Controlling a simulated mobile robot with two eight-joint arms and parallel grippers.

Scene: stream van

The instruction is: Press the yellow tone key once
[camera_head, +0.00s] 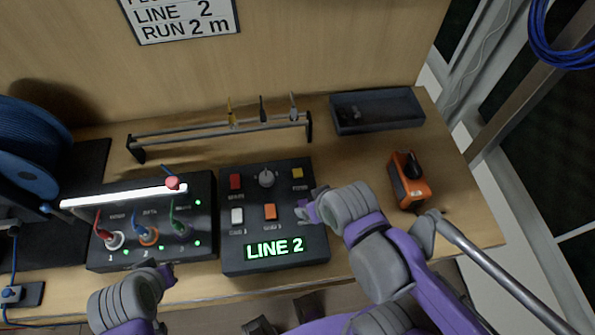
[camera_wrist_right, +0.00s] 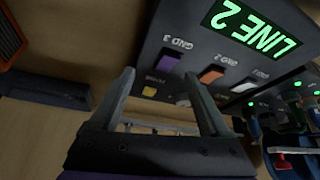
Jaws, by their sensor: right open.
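The yellow tone key (camera_head: 297,173) sits at the top right of the dark key box (camera_head: 290,258), whose green display reads LINE 2. In the right wrist view, the yellow key (camera_wrist_right: 149,91) shows beyond the gap between my fingers, nearer the left finger. My right gripper (camera_wrist_right: 162,90) is open and empty. In the head view it is over the box's right side, mostly hidden by its own wrist, below and right of the yellow key. I see no contact with the key. My left gripper (camera_head: 162,273) is low, at the front of the left box; its jaw opening is unclear.
Red (camera_head: 236,181), white (camera_head: 237,215), orange (camera_head: 270,211) and purple (camera_wrist_right: 171,63) keys and a knob (camera_head: 266,177) share the key box. A cabled box (camera_head: 205,243) stands left, a rail (camera_head: 200,133) behind, an orange device (camera_head: 408,182) and tray (camera_head: 377,111) right.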

